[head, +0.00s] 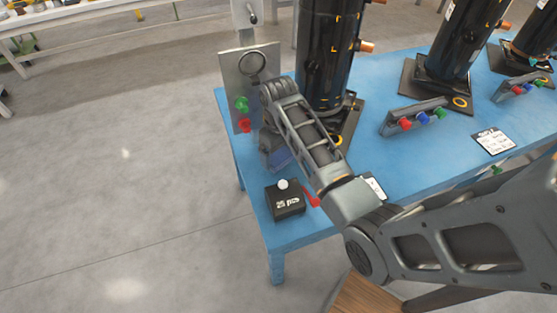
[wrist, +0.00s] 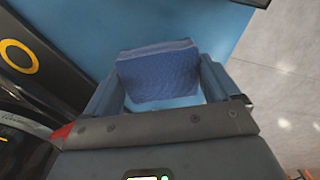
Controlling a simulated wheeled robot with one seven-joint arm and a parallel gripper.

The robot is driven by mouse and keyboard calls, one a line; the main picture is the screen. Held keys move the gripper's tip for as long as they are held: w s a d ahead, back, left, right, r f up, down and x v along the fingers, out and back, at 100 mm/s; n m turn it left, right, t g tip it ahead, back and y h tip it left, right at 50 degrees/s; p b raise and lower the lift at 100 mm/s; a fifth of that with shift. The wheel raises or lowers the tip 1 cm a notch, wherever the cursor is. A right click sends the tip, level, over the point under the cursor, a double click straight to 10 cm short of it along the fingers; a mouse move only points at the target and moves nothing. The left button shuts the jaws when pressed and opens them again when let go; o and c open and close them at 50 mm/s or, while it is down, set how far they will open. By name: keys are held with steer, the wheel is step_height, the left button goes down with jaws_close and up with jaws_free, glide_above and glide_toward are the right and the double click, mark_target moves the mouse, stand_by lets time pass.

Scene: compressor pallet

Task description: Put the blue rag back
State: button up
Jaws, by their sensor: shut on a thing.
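The blue rag (wrist: 158,72) is a folded, textured dark-blue block between the two fingers of my gripper (wrist: 160,88) in the wrist view. My gripper is shut on it, with a finger along each side. In the head view the rag (head: 281,158) shows only partly under my wrist, near the left end of the blue table (head: 235,160). My gripper (head: 272,150) is largely hidden there by my own arm. I cannot tell whether the rag touches the tabletop.
A black box (head: 288,207) with a white knob and a red item (head: 311,194) lie close in front. A metal panel (head: 240,68) with green and red knobs stands behind left. Black compressors (head: 325,55) stand on the table. Knob racks (head: 415,117) and a white card (head: 494,142) lie right.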

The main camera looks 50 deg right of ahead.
mark_target(279, 162)
steer(key=shift+f, duration=1.95)
steer(key=shift+f, duration=0.1)
steer(key=o, duration=0.9)
step_height(279, 162, up, 12)
steer(key=shift+r, duration=0.15)
